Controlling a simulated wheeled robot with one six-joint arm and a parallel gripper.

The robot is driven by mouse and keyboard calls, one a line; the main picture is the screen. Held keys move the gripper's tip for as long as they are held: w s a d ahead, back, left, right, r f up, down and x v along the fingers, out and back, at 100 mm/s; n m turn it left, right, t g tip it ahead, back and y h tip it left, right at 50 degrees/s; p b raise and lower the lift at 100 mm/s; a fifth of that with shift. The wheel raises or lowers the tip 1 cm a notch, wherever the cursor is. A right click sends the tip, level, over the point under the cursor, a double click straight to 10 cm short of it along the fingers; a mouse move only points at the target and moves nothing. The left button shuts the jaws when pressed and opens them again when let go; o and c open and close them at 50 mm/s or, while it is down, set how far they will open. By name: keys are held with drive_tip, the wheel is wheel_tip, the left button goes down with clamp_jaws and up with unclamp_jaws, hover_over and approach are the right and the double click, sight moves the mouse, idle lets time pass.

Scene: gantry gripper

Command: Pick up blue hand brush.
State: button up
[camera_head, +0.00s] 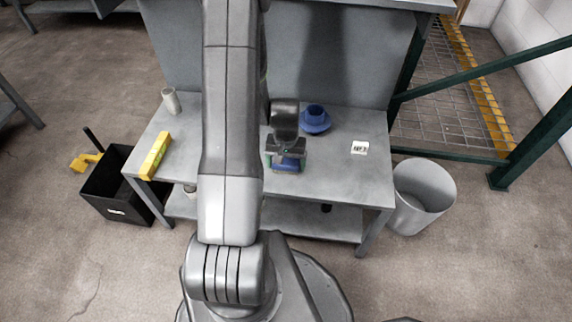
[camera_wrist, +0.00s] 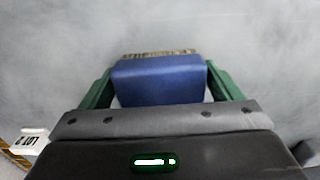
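The blue hand brush (camera_wrist: 158,80) is in the wrist view between the two green fingers of my gripper (camera_wrist: 158,88). Its blue body faces me and a strip of tan bristles shows along its far edge. The fingers lie close along both sides of it; I cannot tell whether they press on it. In the head view my gripper (camera_head: 287,158) is low over the middle of the grey workbench, and part of the blue brush (camera_head: 287,168) shows under it. The rest of the brush is hidden by the gripper.
On the workbench (camera_head: 345,185) are a blue cup-like object on a round base (camera_head: 315,119), a small white labelled block (camera_head: 360,148), a yellow level (camera_head: 155,156) and a grey cylinder (camera_head: 171,101). A grey bin (camera_head: 421,195) stands right, a black box (camera_head: 112,190) left.

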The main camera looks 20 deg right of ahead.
sight(286, 160)
drive_tip(key=c, duration=0.7)
drive_tip(key=shift+r, duration=0.1)
wheel_tip(286, 160, up, 10)
drive_tip(key=p, duration=0.3)
